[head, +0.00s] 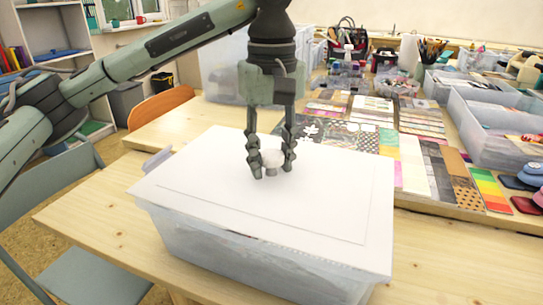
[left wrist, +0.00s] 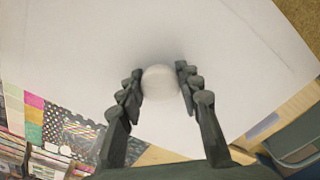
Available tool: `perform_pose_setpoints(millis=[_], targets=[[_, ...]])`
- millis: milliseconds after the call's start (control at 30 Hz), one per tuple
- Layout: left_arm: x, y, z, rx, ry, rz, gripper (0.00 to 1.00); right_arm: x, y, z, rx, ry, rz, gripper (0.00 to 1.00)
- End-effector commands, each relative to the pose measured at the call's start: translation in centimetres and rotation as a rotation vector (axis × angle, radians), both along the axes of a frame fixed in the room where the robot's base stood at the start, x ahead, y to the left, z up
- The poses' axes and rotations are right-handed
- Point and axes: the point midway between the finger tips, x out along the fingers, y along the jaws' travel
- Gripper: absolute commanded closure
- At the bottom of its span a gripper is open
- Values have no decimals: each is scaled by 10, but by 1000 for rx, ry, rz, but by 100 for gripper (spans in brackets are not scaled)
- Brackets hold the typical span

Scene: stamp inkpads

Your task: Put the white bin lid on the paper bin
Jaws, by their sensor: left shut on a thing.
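The white bin lid (head: 335,195) is a flat sheet with a round white knob (head: 271,160) near its middle. It lies over the top of the paper bin (head: 250,262), a translucent box on the wooden table. I cannot tell whether the lid rests fully on the rim. My left gripper (head: 272,171) points down and is shut on the knob. In the left wrist view the knob (left wrist: 160,84) sits between the two dark fingers, with the lid (left wrist: 235,60) filling most of the picture. The lid hides the bin's opening. My right gripper is not in view.
Patterned paper sheets (head: 430,165) lie behind and right of the bin. Translucent boxes (head: 497,125) with supplies stand at the right. A large translucent tub (head: 225,65) is behind my arm. The table (head: 95,215) is bare left of the bin.

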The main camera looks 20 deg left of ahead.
Motion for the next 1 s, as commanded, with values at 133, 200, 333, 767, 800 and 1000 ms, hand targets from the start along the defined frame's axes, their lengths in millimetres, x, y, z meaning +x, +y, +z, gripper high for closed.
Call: perform_pose_setpoints(millis=[133,200,333,767,800,1000], targets=[[0,0,0,-1,-1,0,100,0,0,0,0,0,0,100],[0,0,0,-1,-1,0,100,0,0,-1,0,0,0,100],[0,0,-2,-1,-1,0,100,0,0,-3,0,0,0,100],[0,0,-10,-1,-1,0,100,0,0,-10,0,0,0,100],[0,0,-10,-1,-1,0,100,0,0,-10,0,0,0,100],[0,0,-9,-1,-1,0,100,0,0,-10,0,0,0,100]])
